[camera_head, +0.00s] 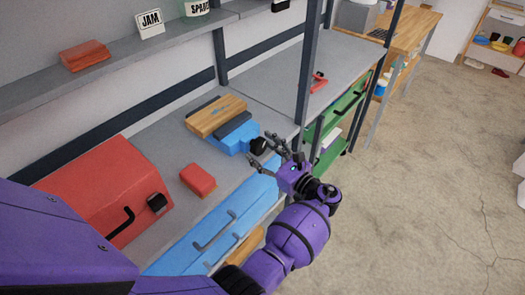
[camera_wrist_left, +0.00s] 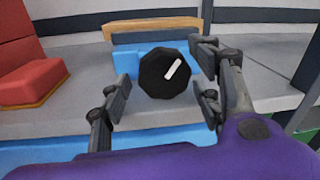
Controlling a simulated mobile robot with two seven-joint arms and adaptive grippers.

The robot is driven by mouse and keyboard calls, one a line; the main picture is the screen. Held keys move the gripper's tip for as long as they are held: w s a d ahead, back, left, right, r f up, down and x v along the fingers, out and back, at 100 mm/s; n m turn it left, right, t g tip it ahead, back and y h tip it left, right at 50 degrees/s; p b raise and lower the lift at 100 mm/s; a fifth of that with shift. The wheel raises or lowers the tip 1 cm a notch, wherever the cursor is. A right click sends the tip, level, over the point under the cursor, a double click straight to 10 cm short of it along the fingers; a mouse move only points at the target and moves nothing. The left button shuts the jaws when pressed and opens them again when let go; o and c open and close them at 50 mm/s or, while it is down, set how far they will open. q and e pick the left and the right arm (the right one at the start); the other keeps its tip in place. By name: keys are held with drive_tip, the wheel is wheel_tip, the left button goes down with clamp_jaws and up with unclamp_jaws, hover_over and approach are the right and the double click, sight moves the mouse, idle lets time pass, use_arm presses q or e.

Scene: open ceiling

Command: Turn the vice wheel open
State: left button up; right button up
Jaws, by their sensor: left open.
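The blue vice (camera_head: 236,137) sits on the grey workbench with a wooden block (camera_head: 214,116) at its jaws. Its black round wheel (camera_head: 258,146) faces my left gripper. In the left wrist view the wheel (camera_wrist_left: 164,73) carries a white mark slanting up to the right. My left gripper (camera_head: 278,152) is open just in front of the wheel. In the left wrist view the fingers (camera_wrist_left: 163,104) stand apart on either side of the wheel's lower part, and a gap shows between them and it. My right gripper is not in view.
A red box (camera_head: 100,185) with a black handle and a small red block (camera_head: 198,180) lie on the bench left of the vice. A blue drawer (camera_head: 215,235) is below the bench edge. A dark shelf post (camera_head: 306,75) rises behind my left gripper.

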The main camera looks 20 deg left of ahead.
use_arm(q)
drive_tip(key=c, duration=1.1)
drive_tip(key=shift+f+n+b, duration=0.35)
drive_tip(key=shift+n+b, duration=0.2)
drive_tip(key=shift+n, duration=0.65)
drive_tip(key=shift+r, duration=0.1)
drive_tip(key=o, duration=1.1)
drive_tip(key=shift+r, duration=0.1)
drive_tip(key=shift+d, duration=0.15)
drive_tip(key=v, duration=1.1)
drive_tip(key=shift+s+d, duration=0.25)
drive_tip(key=shift+d, duration=0.05)
